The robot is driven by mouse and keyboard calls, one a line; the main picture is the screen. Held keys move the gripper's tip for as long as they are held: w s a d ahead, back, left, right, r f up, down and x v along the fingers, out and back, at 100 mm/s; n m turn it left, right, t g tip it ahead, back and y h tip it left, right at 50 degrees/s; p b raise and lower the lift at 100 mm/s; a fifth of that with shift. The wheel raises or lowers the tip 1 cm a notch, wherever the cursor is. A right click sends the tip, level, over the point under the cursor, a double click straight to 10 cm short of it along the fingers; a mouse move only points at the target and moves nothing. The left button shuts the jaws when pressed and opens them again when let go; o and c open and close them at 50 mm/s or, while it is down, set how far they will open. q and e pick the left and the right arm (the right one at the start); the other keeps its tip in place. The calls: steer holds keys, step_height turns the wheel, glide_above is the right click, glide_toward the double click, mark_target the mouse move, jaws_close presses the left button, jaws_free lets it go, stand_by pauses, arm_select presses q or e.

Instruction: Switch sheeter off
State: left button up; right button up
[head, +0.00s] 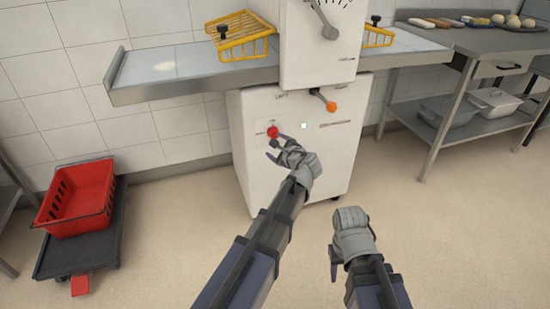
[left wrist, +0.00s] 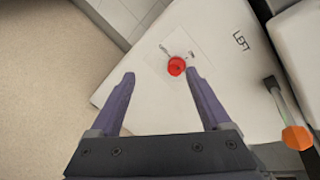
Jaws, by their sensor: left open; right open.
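The sheeter (head: 300,165) is a white cabinet with a steel bed against the tiled wall. A red knob (head: 272,132) sits on a pale plate at the left of its lower front; it also shows in the left wrist view (left wrist: 176,66). My left gripper (head: 276,149) is open, just below and in front of the knob. In the left wrist view my left gripper (left wrist: 160,76) has its fingers apart, with the knob beyond the tips, closer to the right finger. My right gripper (head: 334,262) is open and empty, low in front of the cabinet.
The steel bed (head: 190,78) juts out above. A red crate (head: 77,200) on a dark trolley stands left. A steel table (head: 470,42) is right.

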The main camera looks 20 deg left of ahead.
mark_target(275, 136)
arm_select(q)
steer(key=w+a+f+m+t+b, duration=0.1)
steer(key=w+f+m+t+b, duration=0.3)
steer(key=w+f+m+b, duration=0.4)
steer(key=w+m+b, duration=0.1)
steer(key=m+b, duration=0.1)
steer(key=b, duration=0.2)
steer(key=shift+w+t+b, duration=0.4)
steer(key=x, duration=0.7)
steer(key=shift+w+a, duration=0.2)
steer(key=shift+w, duration=0.15)
steer(key=shift+c, duration=0.3)
jaws_close()
